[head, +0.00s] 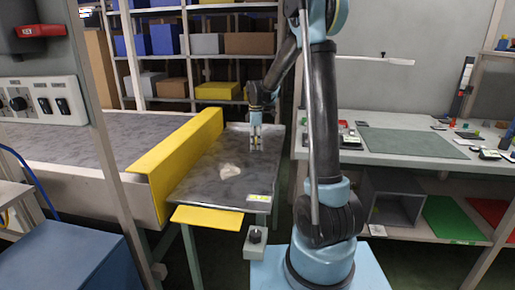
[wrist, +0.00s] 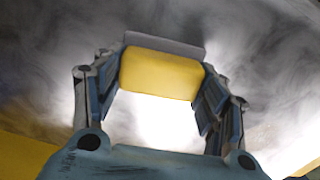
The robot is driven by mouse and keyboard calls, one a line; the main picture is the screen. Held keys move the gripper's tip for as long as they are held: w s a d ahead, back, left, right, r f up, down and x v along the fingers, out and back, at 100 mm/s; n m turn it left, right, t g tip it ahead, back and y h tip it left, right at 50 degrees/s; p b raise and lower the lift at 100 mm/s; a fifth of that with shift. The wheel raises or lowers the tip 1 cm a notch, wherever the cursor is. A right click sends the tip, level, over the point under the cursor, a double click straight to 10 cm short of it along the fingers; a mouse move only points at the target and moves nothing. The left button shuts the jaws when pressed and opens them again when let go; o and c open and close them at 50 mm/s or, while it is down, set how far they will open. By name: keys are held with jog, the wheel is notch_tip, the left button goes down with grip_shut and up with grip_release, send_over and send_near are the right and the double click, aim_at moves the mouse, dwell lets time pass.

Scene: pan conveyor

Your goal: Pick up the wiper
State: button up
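The wiper (wrist: 160,72) shows in the wrist view as a yellow block with a grey strip along its far edge. It lies between the two fingers of my gripper (wrist: 163,88), which are spread wide on either side of it. The fingers look very close to its sides, but I cannot tell whether they touch it. In the head view my gripper (head: 256,145) points down, low over the far right part of the dark grey tabletop (head: 205,183). The wiper cannot be made out clearly there.
A pale lump (head: 229,170) lies on the tabletop, left of and nearer than my gripper. A yellow barrier (head: 180,160) runs along the tabletop's left side, beside the conveyor (head: 70,145). A workbench (head: 375,155) stands on the right. Shelves with boxes (head: 190,85) stand behind.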

dwell(0.3)
notch_tip(320, 180, up, 10)
jog(key=shift+r, duration=0.1)
dwell(0.5)
jog(key=shift+o, duration=0.7)
